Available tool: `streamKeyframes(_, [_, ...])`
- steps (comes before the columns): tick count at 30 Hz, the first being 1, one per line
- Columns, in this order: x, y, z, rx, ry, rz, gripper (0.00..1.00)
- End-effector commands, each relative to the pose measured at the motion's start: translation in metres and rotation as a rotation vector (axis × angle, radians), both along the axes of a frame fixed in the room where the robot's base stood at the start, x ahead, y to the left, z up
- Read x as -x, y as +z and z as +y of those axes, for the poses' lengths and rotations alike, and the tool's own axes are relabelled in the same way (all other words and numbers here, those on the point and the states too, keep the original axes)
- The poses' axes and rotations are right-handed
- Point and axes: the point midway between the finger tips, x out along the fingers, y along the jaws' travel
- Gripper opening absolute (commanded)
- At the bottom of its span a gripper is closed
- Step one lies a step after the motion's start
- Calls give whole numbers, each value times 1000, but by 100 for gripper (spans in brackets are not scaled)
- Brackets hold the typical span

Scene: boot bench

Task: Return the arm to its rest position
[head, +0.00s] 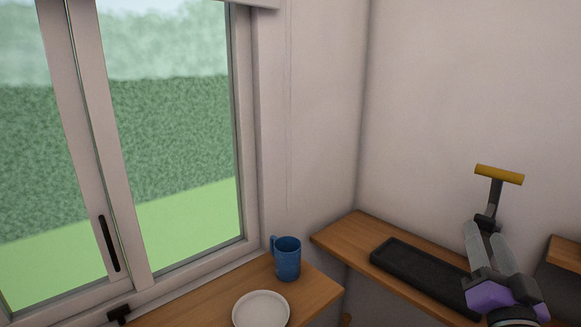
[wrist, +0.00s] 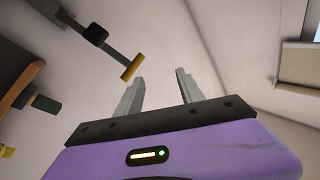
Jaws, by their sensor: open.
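My gripper (head: 486,246) is at the lower right of the head view, in front of the bench with the black tray. Its two grey fingers point up and away and stand apart with nothing between them. In the wrist view my gripper (wrist: 160,90) is also open and empty, with its purple body along the bottom. A yellow-ended handle on a dark stem (head: 499,175) stands just beyond the fingers in the head view. In the wrist view the yellow end (wrist: 132,67) shows left of the fingertips; I cannot tell whether they touch it.
A black tray (head: 396,262) lies on the wooden bench (head: 343,229), partly hidden by my arm. A blue mug (head: 287,259) and a white plate (head: 261,309) stand on a wooden surface (head: 318,288) below the window (head: 160,130). Another wooden edge (head: 567,251) is at far right.

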Motion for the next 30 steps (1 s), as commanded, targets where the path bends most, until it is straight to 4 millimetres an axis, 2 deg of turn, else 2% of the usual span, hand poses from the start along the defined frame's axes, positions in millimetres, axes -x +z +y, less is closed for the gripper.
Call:
streamKeyframes(1, [13, -19, 11, 43, 8, 25, 45])
streamKeyframes(3, [32, -37, 25, 108, 17, 46, 45])
streamKeyframes(12, [120, -107, 81, 307, 72, 145, 45])
streamKeyframes(21, [218, -155, 124, 405, 143, 264, 45])
streamKeyframes(30, [316, -192, 154, 379, 231, 445, 45])
